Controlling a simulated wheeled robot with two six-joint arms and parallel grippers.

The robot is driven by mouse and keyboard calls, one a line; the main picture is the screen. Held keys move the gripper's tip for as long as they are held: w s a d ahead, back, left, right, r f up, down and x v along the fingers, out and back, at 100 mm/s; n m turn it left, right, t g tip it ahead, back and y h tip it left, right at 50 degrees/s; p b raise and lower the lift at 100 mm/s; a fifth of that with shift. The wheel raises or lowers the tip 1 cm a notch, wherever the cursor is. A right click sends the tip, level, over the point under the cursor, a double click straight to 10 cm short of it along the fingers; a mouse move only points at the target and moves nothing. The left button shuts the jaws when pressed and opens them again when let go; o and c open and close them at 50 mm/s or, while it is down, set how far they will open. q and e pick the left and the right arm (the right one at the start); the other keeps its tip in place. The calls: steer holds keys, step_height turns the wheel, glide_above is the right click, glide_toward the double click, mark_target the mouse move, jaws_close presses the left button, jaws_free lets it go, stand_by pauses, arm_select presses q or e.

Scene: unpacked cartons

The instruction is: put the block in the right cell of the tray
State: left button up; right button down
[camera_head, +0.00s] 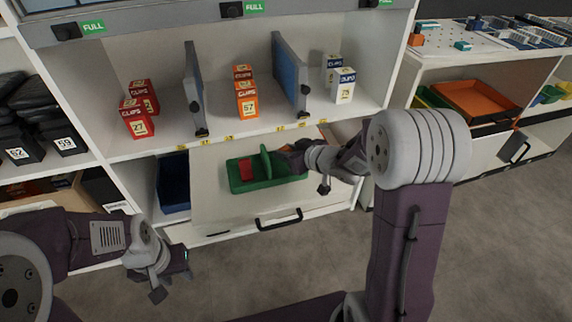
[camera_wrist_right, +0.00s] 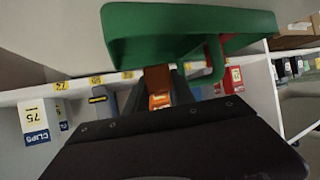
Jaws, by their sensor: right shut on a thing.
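The green tray (camera_head: 265,185) lies on the pale surface below the shelf, with an upright green divider (camera_head: 266,160) across it. A red piece (camera_head: 246,170) sits in its left cell. My right gripper (camera_head: 288,157) is at the tray's right side and covers much of the right cell. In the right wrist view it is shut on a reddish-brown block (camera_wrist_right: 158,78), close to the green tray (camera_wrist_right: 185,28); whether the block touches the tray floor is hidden. My left gripper (camera_head: 172,275) hangs low at the left, away from the tray; its jaw opening is unclear.
Above the tray is a shelf with red boxes (camera_head: 138,115), orange boxes (camera_head: 246,100), white boxes (camera_head: 343,85) and grey dividers (camera_head: 290,75). A dark blue bin (camera_head: 173,185) stands left of the tray. A black handle (camera_head: 279,220) is in front.

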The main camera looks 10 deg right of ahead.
steer(key=shift+f+b, duration=1.35)
steer(key=shift+f, duration=0.75)
steer(key=c, duration=1.1)
jaws_free()
steer(key=shift+o, duration=0.2)
steer(key=shift+r, duration=0.1)
steer(key=shift+r+p, duration=0.3)
steer(key=p+v, duration=0.3)
steer(key=v, duration=0.8)
steer(key=shift+f+p, duration=0.1)
steer(key=shift+p, duration=0.25)
steer(key=shift+s+d, duration=0.15)
steer(key=shift+s, duration=0.25)
